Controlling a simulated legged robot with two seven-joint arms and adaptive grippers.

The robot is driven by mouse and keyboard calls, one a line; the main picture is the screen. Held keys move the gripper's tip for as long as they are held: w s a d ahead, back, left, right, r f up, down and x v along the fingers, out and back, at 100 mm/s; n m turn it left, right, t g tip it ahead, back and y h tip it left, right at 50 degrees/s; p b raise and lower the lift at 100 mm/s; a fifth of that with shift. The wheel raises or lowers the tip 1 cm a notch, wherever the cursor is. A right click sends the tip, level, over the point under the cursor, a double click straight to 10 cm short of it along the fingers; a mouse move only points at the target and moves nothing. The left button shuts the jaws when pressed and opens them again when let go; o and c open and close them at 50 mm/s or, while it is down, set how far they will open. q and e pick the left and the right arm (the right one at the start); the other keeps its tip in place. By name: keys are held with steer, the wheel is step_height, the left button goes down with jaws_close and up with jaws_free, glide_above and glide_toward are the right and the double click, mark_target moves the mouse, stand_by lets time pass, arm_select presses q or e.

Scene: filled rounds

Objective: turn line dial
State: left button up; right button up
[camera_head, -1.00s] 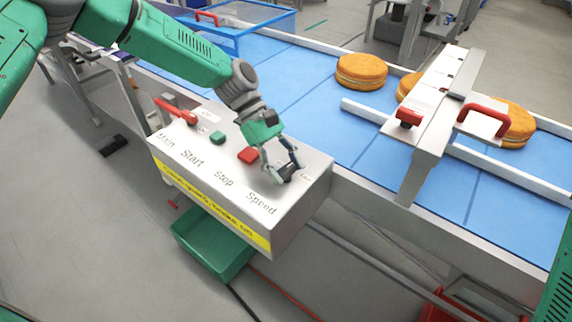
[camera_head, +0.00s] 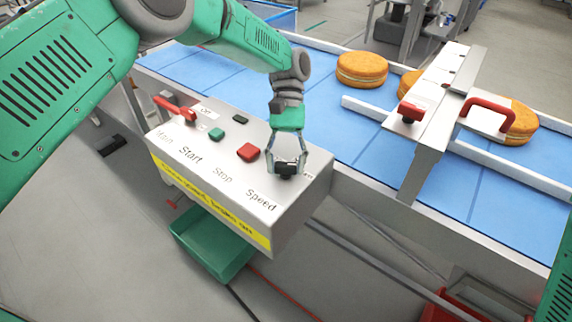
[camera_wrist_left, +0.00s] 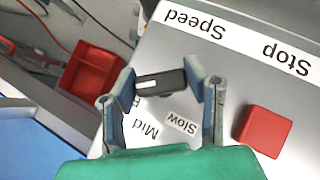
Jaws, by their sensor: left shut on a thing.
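The dark speed dial (camera_head: 286,170) sits on the top of the grey control box (camera_head: 215,166), at the end labelled Speed. My left gripper (camera_head: 288,165) is shut on it from above, one finger at each end. In the left wrist view, the black dial (camera_wrist_left: 160,83) lies between the fingertips of my left gripper (camera_wrist_left: 162,79). A white mark shows at the dial's left end, near a label partly hidden by a finger. The labels Mid (camera_wrist_left: 145,129) and Slow (camera_wrist_left: 181,124) are visible beside it. My right gripper is out of view.
A red stop button (camera_head: 248,152) sits close to the left gripper. A green start button (camera_head: 216,134) and a red main handle (camera_head: 175,108) are farther left. Behind the box runs a blue conveyor (camera_head: 325,105) with filled rounds (camera_head: 362,69).

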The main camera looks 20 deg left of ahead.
arm_select(q)
steer(key=shift+w+m+y, duration=0.1)
steer(key=shift+m+y, duration=0.3)
steer(key=shift+m, duration=0.1)
steer(key=o, duration=1.1)
steer(key=shift+w, duration=0.1)
steer(key=shift+o, duration=0.2)
steer(key=shift+v, duration=3.7)
steer(key=shift+w+f, duration=0.15)
